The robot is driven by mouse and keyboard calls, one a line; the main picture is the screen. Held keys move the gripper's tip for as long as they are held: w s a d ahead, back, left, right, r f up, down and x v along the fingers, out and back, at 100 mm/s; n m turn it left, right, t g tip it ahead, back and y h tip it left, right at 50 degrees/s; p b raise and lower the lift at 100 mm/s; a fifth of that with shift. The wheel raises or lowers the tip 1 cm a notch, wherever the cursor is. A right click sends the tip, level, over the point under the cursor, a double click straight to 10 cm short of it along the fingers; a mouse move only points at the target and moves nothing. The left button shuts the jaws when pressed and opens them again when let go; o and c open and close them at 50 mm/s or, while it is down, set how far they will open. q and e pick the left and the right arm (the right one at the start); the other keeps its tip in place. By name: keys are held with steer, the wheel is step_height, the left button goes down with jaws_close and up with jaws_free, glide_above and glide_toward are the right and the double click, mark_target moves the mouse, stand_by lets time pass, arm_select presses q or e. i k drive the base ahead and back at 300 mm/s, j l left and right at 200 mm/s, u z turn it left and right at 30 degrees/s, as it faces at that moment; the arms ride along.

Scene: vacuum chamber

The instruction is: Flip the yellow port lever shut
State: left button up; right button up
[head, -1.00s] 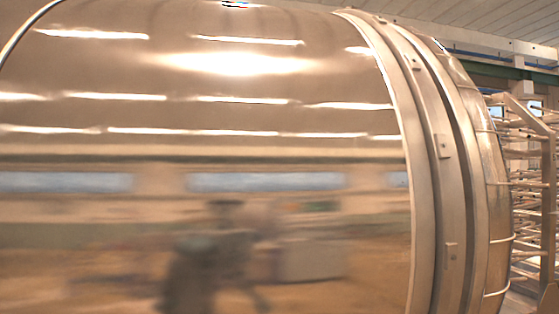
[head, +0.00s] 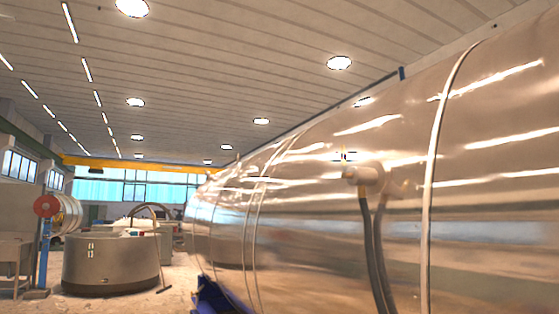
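The large shiny metal chamber (head: 300,240) fills the right side of the head view. A port fitting (head: 370,178) sticks out from its side, with dark hoses hanging down from it. Neither of my grippers is in view.
A raised metal band (head: 438,130) circles the chamber to the right of the fitting. A blue piece (head: 215,297) sits low beside the chamber. A grey round tub (head: 110,262) stands on the floor at left. Some open floor lies between tub and chamber.

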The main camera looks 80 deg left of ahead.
mark_target(343, 156)
steer(key=u, duration=2.1)
